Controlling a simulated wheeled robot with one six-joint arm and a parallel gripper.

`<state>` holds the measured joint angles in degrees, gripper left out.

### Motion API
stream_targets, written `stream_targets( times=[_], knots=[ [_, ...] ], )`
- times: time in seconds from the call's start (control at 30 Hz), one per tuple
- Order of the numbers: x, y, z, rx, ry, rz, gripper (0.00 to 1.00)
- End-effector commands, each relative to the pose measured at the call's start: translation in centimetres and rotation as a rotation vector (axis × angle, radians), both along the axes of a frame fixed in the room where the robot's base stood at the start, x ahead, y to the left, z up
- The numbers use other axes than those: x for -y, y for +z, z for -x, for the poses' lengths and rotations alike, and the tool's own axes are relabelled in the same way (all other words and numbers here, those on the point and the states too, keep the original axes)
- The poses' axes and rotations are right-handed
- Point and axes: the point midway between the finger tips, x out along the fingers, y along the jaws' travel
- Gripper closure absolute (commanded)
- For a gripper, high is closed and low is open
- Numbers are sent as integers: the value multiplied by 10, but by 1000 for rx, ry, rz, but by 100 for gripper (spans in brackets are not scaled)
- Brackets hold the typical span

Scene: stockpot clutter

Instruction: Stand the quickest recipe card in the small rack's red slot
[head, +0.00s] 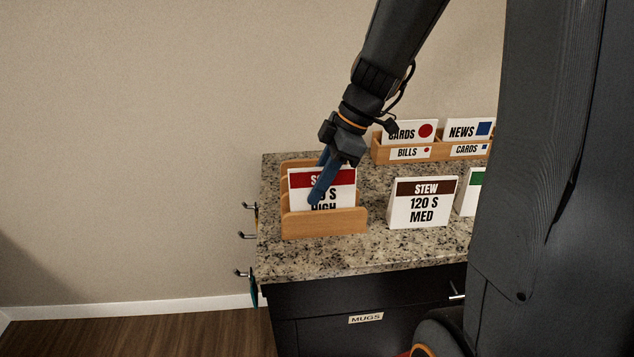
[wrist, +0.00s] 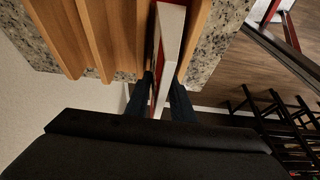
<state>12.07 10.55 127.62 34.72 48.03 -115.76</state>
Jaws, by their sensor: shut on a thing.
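A white recipe card with a red header band (head: 338,177) stands upright in the small wooden rack (head: 325,222). Its text is partly covered by my finger and the rack's front board; "HIGH" shows low on it. My gripper (head: 321,190) reaches down from above and is shut on this card. In the wrist view the card (wrist: 168,48) is edge-on between my fingers (wrist: 162,92), inside a slot between wooden dividers. The slot's colour marking is hard to make out. A "STEW 120 S MED" card (head: 422,205) with a brown band stands on the counter, right of the rack.
A white card with a green band (head: 473,192) stands farther right, partly hidden by my body. A wooden sorter (head: 383,153) with "CARDS", "NEWS" and "BILLS" labels stands behind. Bare granite counter (head: 330,262) lies in front. Hooks (head: 243,235) stick out from the counter's left side.

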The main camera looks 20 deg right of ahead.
Motion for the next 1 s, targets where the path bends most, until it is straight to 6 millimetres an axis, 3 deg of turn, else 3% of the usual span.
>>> stream_targets(
  times=[0.4,0.43,0.53,0.77,1.0],
  knots=[
    [0,-6,0,1,0,0,100],
    [0,-6,0,0,0,0,73],
    [0,-6,0,0,0,0,56],
    [0,-5,0,0,0,0,56],
    [0,10,0,1,0,0,56]
  ],
)
